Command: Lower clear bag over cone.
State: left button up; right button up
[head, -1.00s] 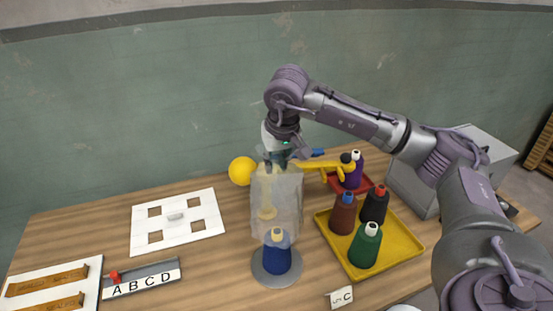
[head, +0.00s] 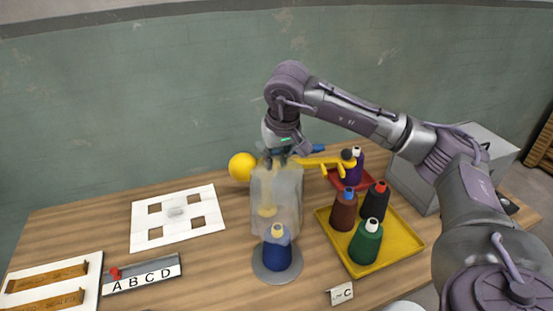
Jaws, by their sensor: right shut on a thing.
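The clear bag (head: 289,196) hangs upright and translucent from my right gripper (head: 272,161), which is shut on its top edge. Its lower edge is at about the top of the blue cone (head: 277,254); I cannot tell whether it surrounds the tip or hangs behind it. The blue cone, with a pale tip, stands upright on a round grey base (head: 291,273) at the front middle of the table. A yellowish shape shows through the bag. My left gripper is not in view.
A yellow tray (head: 395,252) with brown, black and green cones stands right of the bag. Behind it are a red tray (head: 366,183) with a purple cone and a yellow tool (head: 325,162). A yellow ball (head: 242,167) and a white cutout board (head: 150,226) lie left.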

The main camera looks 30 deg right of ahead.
jog(key=shift+f, duration=0.25)
pick_arm(q)
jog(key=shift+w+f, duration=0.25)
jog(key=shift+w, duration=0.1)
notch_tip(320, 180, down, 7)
jog(key=b, duration=0.7)
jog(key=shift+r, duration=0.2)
pick_arm(e)
jog(key=shift+f, duration=3.85)
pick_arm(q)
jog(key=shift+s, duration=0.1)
pick_arm(e)
jog(key=shift+f, duration=0.1)
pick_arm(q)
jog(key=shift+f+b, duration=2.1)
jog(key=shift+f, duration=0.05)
pick_arm(e)
jog(key=shift+f, duration=2.55)
